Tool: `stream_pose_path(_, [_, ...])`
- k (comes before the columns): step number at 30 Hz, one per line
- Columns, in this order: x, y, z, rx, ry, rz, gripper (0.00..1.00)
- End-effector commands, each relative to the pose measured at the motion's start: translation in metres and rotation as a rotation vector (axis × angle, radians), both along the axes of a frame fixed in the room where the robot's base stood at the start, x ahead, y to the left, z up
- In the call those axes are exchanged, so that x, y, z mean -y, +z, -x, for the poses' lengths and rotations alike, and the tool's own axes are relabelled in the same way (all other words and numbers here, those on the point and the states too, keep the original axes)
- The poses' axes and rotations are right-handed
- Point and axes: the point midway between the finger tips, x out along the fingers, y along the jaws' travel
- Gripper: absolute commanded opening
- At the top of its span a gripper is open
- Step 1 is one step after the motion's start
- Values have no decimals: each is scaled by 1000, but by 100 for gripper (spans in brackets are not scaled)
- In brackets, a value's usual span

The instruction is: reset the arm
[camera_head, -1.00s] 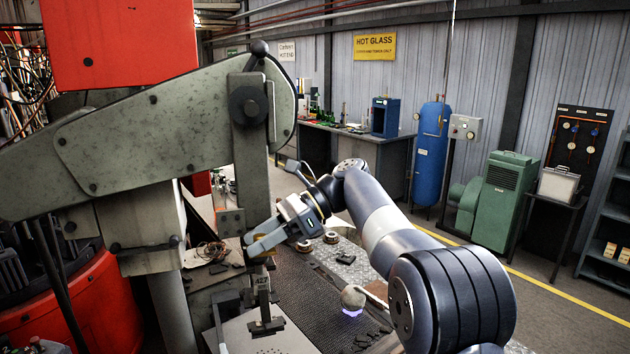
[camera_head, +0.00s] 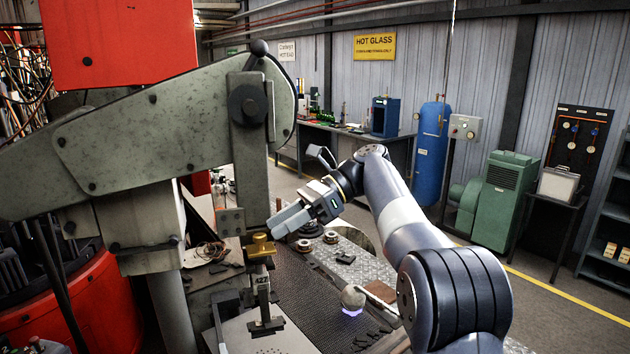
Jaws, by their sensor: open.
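My arm reaches in from the lower right. My gripper (camera_head: 290,218) is open and empty, pointing left, above the dark work surface. Its fingers are beside the grey machine head. A brass-coloured block (camera_head: 260,247) sits on top of an upright metal post (camera_head: 263,291) just below and left of the fingertips. A gap shows between the fingers and the block. The post carries a small number plate that I cannot read fully.
The large grey machine arm (camera_head: 150,140) and red housing (camera_head: 120,42) fill the left. A round grey ball-like piece (camera_head: 353,297) with a purple glow lies on the dark mesh surface (camera_head: 310,285). Small ring parts (camera_head: 304,245) lie behind. Open floor lies to the right.

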Motion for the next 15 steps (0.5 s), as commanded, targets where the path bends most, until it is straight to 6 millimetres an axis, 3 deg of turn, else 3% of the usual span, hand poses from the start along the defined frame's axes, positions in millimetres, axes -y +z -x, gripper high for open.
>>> stream_pose_path(8, [-46, -22, 21, 1, 4, 1, 42])
stream_pose_path(15, [-40, -26, 24, 164, -1, -49, 42])
